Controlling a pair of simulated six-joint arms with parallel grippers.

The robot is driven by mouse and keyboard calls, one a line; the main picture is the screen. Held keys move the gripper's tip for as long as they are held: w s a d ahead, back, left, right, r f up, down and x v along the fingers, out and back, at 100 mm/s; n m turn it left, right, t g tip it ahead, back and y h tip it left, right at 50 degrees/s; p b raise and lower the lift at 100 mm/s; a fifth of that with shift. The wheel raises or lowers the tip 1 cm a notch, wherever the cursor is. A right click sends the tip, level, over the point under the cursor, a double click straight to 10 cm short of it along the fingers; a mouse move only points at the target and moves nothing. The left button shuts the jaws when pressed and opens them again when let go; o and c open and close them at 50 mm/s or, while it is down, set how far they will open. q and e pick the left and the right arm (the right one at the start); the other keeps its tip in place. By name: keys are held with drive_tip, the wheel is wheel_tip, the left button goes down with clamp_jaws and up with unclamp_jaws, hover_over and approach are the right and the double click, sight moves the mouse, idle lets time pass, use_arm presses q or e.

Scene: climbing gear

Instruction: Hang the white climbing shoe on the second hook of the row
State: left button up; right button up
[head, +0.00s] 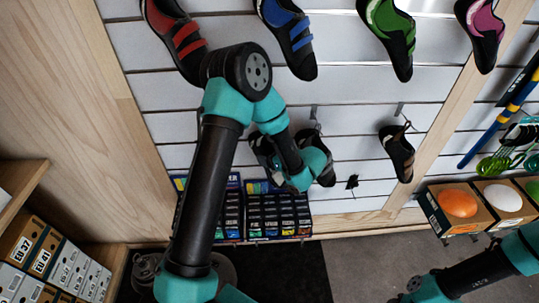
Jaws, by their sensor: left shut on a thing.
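My left arm reaches up and bends down to its wrist at the slatted wall. My left gripper (308,172) is shut on a shoe; its fingers are mostly hidden by the wrist. A dark shoe with pale grey-white parts (318,150), which looks like the white climbing shoe, is right at the gripper, below a metal hook (314,113). I cannot tell whether its loop is on the hook. Another dark shoe with pale straps (265,152) shows partly behind my arm. My right arm enters at the lower right; its gripper is out of view.
A black shoe (398,152) hangs from a hook (400,109) further right. Red (174,38), blue (289,37), green (390,36) and pink (482,32) shoes hang above. Boxes (278,213) stand below. A small black object (352,182) is right of the gripper.

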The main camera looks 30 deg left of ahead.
use_arm(q)
drive_tip(key=o, duration=1.1)
drive_tip(key=shift+d, duration=0.1)
drive_tip(key=v, duration=1.7)
drive_tip(key=shift+s, duration=0.15)
